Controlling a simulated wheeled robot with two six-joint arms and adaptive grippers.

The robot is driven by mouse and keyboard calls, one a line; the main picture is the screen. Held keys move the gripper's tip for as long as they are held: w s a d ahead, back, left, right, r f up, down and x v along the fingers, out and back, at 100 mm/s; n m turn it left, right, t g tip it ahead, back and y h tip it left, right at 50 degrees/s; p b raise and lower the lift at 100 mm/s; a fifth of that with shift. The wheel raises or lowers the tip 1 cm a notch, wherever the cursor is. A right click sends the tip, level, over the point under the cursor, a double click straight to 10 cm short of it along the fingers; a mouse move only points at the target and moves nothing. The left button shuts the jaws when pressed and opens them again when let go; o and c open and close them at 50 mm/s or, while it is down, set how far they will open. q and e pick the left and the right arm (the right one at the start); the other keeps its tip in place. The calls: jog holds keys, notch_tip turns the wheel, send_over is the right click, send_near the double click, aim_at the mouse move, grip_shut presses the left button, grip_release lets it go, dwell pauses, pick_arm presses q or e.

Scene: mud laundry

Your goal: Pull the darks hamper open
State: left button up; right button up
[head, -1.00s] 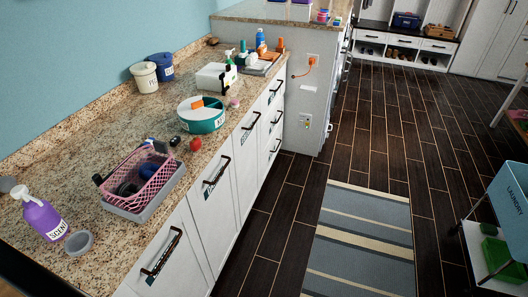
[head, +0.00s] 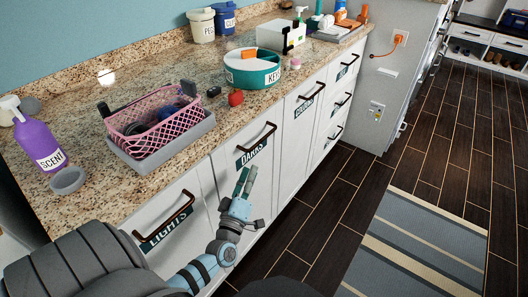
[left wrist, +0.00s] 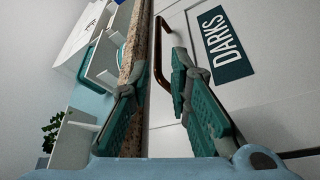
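The darks hamper (head: 264,166) is a closed white front panel in the counter, with a dark "DARKS" label (head: 251,152) and a dark bar handle (head: 259,137) near its top. My left gripper (head: 244,182) is in front of this panel, below the handle and label. In the left wrist view the fingers (left wrist: 155,78) are apart and empty, with teal pads. The handle (left wrist: 158,52) shows just beyond the fingertips, about between them, and the label (left wrist: 228,42) is to the right. I cannot tell whether anything touches. My right gripper is not in view.
The lights hamper (head: 170,215) is to the left, and other handled fronts are to the right, all shut. The granite counter (head: 215,125) above holds a pink basket (head: 150,112), a purple spray bottle (head: 38,143) and a round caddy (head: 252,72). Dark floor lies right, with a striped rug (head: 420,235).

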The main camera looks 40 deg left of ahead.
aim_at(263, 138)
pick_arm(q)
jog(key=b+x, duration=0.2)
jog(key=x, duration=1.1)
jog(key=shift+r, duration=0.15)
jog(key=shift+w+a+r, duration=0.1)
jog(key=shift+w, duration=0.2)
grip_shut()
